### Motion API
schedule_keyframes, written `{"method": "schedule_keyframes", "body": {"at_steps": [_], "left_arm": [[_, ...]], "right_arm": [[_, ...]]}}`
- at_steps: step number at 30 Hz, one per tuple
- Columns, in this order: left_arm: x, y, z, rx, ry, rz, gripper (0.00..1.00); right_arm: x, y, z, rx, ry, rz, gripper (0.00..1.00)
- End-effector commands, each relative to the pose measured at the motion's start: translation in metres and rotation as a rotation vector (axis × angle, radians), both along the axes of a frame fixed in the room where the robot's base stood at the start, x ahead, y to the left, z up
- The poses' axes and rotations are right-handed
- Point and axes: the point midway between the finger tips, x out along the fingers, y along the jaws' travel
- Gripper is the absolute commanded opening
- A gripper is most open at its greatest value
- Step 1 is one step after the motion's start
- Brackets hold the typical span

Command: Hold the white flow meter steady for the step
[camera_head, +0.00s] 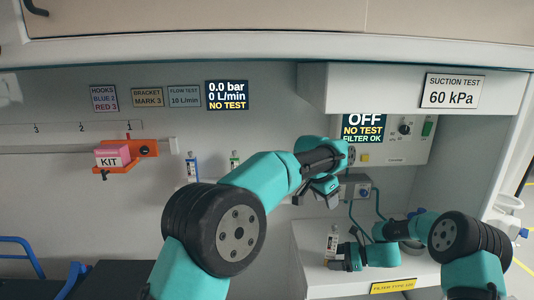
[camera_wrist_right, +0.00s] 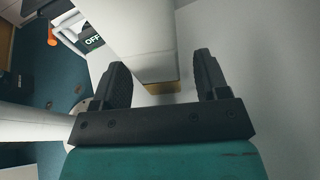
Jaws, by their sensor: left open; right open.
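A small upright white device with a dark label (camera_head: 332,243), which looks like the white flow meter, is on the white counter. My right gripper (camera_head: 338,264) is low beside its base. In the right wrist view, a white body with a tan end (camera_wrist_right: 150,55) reaches between the open fingers of this gripper (camera_wrist_right: 160,75); I cannot tell whether either finger touches it. My left gripper (camera_head: 312,198) is higher, in front of the wall panel, left of a grey box with a blue knob (camera_head: 362,191). It is open, and I see nothing in it.
Two slim devices, one blue-marked (camera_head: 191,167) and one green-marked (camera_head: 235,160), are on the wall. An orange bracket (camera_head: 148,149) holds a pink kit box (camera_head: 112,155). The suction panel (camera_head: 405,140) and its hoses are behind my arms. A yellow filter label (camera_head: 393,286) marks the counter's front edge.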

Motion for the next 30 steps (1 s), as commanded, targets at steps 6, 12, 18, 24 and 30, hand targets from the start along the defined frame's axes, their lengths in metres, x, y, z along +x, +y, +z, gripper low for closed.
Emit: {"method": "schedule_keyframes", "body": {"at_steps": [6, 12, 18, 24, 30], "left_arm": [[0.0, 0.0, 0.0, 0.0, 0.0, 0.0, 0.45], [0.0, 0.0, 0.0, 0.0, 0.0, 0.0, 0.45], [0.0, 0.0, 0.0, 0.0, 0.0, 0.0, 0.45], [0.0, 0.0, 0.0, 0.0, 0.0, 0.0, 0.45], [0.0, 0.0, 0.0, 0.0, 0.0, 0.0, 0.45]], "right_arm": [[-0.008, -0.026, 0.008, 0.0, 0.0, -0.004, 0.68], [-0.018, -0.061, 0.02, 0.0, -0.001, -0.003, 0.68], [-0.028, -0.091, 0.029, 0.0, -0.001, -0.003, 0.68], [-0.032, -0.104, 0.034, 0.0, 0.0, 0.0, 0.68], [-0.033, -0.105, 0.034, 0.0, 0.0, 0.0, 0.68]]}}
